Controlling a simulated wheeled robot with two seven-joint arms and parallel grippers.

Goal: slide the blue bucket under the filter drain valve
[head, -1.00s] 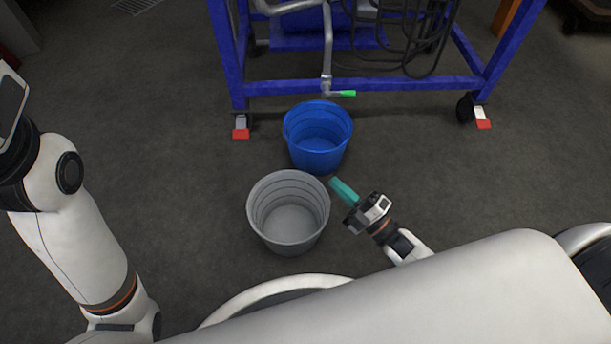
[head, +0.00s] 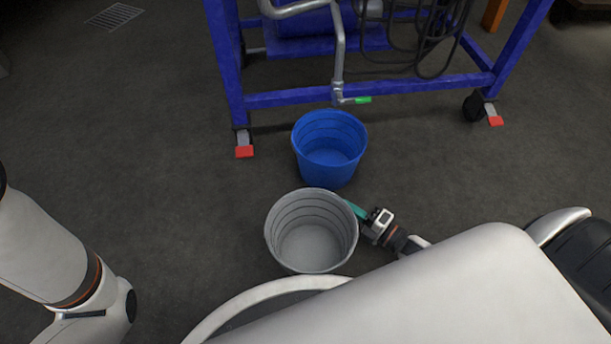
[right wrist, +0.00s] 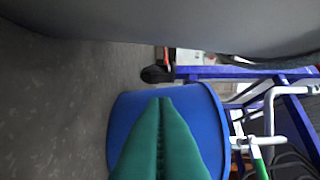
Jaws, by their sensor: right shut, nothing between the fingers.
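The blue bucket (head: 328,172) stands upright on the floor in front of the blue frame. The filter drain valve (head: 340,96), a grey pipe end with a green handle (head: 362,100), shows just beyond the bucket's far rim in the head view. My right gripper (head: 354,207) is shut and empty, its teal fingers low beside the grey bucket's right rim, on the near side of the blue bucket. In the right wrist view the shut fingers (right wrist: 160,135) overlap the blue bucket (right wrist: 205,110); contact cannot be told. My left gripper is out of view.
A grey bucket (head: 312,250) stands on the near side of the blue one, close to my base. The blue frame (head: 290,97) has castors with red pedals (head: 244,152) and hanging black hoses (head: 432,60). The floor left and right of the buckets is clear.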

